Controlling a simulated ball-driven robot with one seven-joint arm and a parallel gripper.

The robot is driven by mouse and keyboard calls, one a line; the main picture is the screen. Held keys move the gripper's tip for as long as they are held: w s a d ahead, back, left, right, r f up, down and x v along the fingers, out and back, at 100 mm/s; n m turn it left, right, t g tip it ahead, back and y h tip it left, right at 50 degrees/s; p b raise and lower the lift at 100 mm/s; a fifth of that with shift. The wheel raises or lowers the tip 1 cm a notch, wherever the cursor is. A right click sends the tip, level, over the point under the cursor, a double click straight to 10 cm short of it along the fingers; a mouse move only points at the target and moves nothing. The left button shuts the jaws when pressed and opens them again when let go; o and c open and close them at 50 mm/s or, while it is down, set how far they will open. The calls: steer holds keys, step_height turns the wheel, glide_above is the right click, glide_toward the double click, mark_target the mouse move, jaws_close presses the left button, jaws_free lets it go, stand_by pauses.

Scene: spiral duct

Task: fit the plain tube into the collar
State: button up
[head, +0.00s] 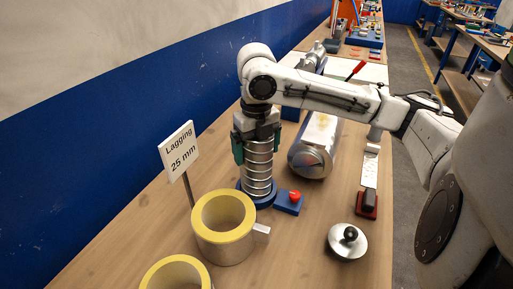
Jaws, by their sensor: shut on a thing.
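My gripper (258,148) points straight down, with its dark-green fingers shut on the upper end of an upright silver tube (258,172). The tube shows ringed bands along its length and looks upright. Its lower end is at a round blue collar-like base (243,195) on the bench. I cannot tell how deep the tube sits in that base, or whether it only stands on it. The tube's top is hidden by my gripper.
A red button on a blue box (289,202) adjoins the base. A silver cylinder (312,160) lies behind to the right. Yellow-lined rings (223,228) and a "Lagging 25 mm" sign (178,150) stand at front left. A knobbed metal disc (347,242) lies at front right.

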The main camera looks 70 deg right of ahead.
steer(key=shift+f, duration=0.15)
steer(key=o, duration=1.3)
step_height(320, 180, up, 12)
steer(key=shift+r, duration=0.15)
